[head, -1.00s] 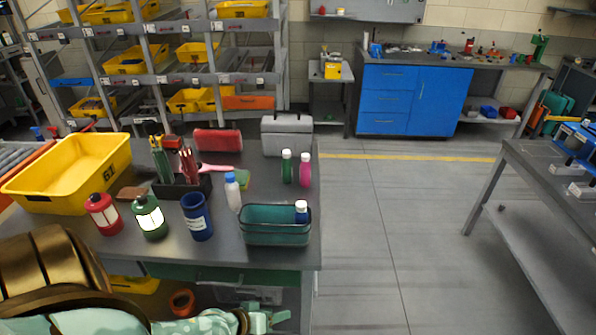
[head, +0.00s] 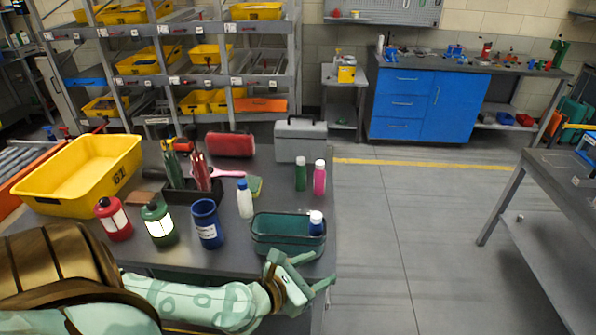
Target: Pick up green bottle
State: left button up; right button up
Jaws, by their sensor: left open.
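A slim green bottle (head: 300,178) with a pale cap stands upright at the right of the grey table, left of a pink bottle (head: 319,179). A wider green canister (head: 158,225) with a bright label stands at the front left. My left gripper (head: 318,270) is open and empty at the table's front right edge, in front of the teal bin and well nearer than the green bottle. My right gripper is out of view.
The teal bin (head: 270,245) holds a blue bottle with a white cap (head: 316,224), between my gripper and the green bottle. A blue cup (head: 207,226), a white bottle (head: 245,200), a yellow crate (head: 75,177) and a grey toolbox (head: 295,140) share the table.

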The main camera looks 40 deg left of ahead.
aim_at(300, 169)
jog(key=i+j, duration=0.15)
jog(key=j, duration=0.2)
jog(key=i+j, duration=0.1)
jog(key=j, duration=0.25)
jog(key=i+j, duration=0.15)
jog(key=j, duration=0.2)
jog(key=i+j, duration=0.15)
jog(key=j, duration=0.2)
jog(key=i+j, duration=0.1)
jog(key=j, duration=0.25)
